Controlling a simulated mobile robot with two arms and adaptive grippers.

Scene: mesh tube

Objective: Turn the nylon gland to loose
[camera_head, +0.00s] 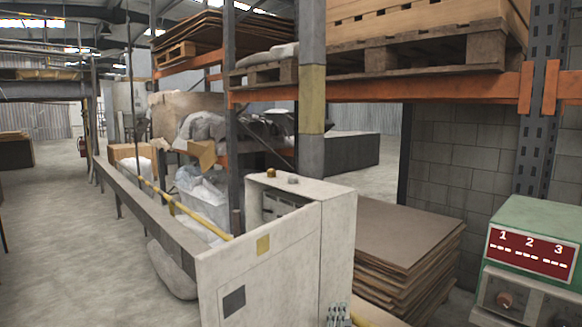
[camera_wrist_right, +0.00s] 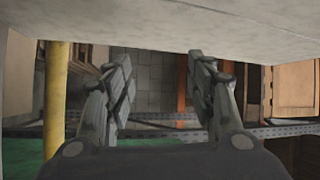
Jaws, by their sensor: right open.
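A pale grey cabinet (camera_head: 262,275) stands in the middle of the head view. On its top are two small fittings, a brass-coloured one (camera_head: 271,173) and a grey one (camera_head: 293,180); the grey one may be the nylon gland, but it is too small to be sure. My right gripper (camera_head: 338,316) shows at the bottom edge of the head view, in front of the cabinet's right side and well below the fittings. In the right wrist view my right gripper (camera_wrist_right: 160,72) is open, its fingers wide apart with nothing between them. My left gripper is not in view.
A yellow pipe (camera_head: 190,212) reaches the cabinet's left side; a yellow pipe (camera_wrist_right: 56,95) also shows in the right wrist view. A green-topped unit with a red display (camera_head: 531,253) stands at right. Stacked brown sheets (camera_head: 400,235) lie behind. A pale surface (camera_wrist_right: 190,22) spans the wrist view's top.

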